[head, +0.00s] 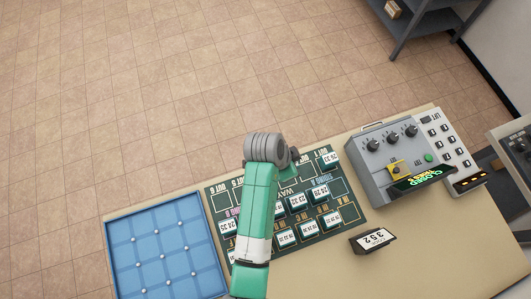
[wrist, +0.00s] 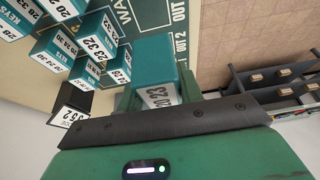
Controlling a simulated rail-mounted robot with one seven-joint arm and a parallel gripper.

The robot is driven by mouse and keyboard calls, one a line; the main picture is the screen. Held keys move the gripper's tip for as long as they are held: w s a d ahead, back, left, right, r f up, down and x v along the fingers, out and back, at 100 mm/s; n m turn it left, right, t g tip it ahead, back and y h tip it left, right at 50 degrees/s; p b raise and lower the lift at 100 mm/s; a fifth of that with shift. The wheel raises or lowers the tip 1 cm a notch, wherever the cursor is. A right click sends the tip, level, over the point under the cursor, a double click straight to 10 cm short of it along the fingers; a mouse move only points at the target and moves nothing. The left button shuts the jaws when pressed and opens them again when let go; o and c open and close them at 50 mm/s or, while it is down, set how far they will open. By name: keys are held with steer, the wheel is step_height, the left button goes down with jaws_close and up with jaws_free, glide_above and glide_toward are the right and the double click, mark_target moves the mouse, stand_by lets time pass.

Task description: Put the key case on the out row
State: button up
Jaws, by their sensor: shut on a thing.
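My gripper (head: 293,157) is over the far part of the dark green board (head: 222,203), mostly hidden by my arm in the head view. In the wrist view it is shut on a teal key case (wrist: 155,58) with a white label that seems to read 20 23. The held case shows against the board's edge near the printed OUT 2; I cannot tell whether it touches the board. The out row runs along the board's far edge, with OUT 1 at its right end and OUT 5 and OUT 6 at its left. A labelled case (head: 330,159) stands near OUT 1.
Several labelled key cases (head: 285,238) stand in the board's nearer rows. A black card stand (head: 373,240) reading 352 stands near the board's right corner. A blue tray (head: 160,245) lies left, a grey control box (head: 378,172) right. Open floor lies beyond the table.

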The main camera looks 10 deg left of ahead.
step_height(320, 180, down, 6)
steer(key=shift+d, duration=0.15)
steer(key=shift+f+b, duration=0.45)
steer(key=shift+f, duration=1.35)
steer(key=shift+f, duration=0.2)
steer(key=o, duration=1)
